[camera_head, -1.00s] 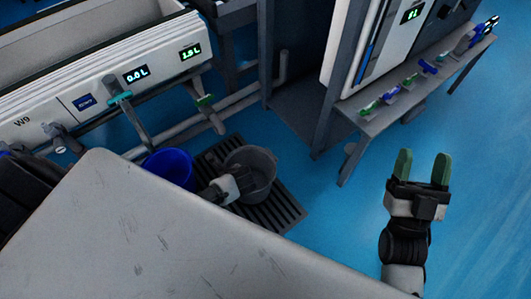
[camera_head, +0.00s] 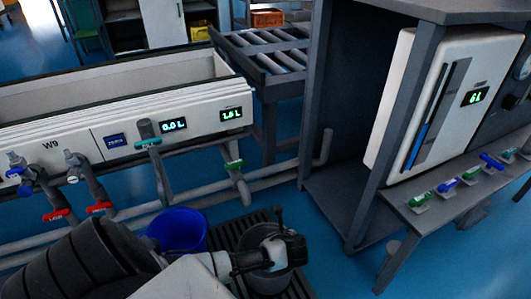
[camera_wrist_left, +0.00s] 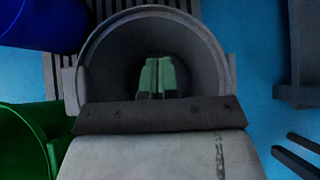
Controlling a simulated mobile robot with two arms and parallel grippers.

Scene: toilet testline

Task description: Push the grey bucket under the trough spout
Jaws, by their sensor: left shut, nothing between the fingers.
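The grey bucket (camera_head: 270,284) stands on a dark slatted grate at the lower middle of the head view, partly hidden by my left arm. In the left wrist view the grey bucket (camera_wrist_left: 97,62) opens round my left gripper (camera_wrist_left: 157,77). Its green fingers are shut together with nothing between them, in front of the bucket's dark inside; how deep they reach I cannot tell. In the head view my left gripper (camera_head: 284,252) is over the bucket. The white trough (camera_head: 85,128) is behind at the left. Its green-handled outlet (camera_head: 238,180) hangs behind the bucket. My right gripper is out of view.
A blue bucket (camera_head: 178,232) stands just left of the grate (camera_head: 224,238). A green bucket (camera_wrist_left: 18,145) shows in the left wrist view. A grey bench (camera_head: 440,212) with several coloured items is at the right. Blue floor lies open between bucket and bench.

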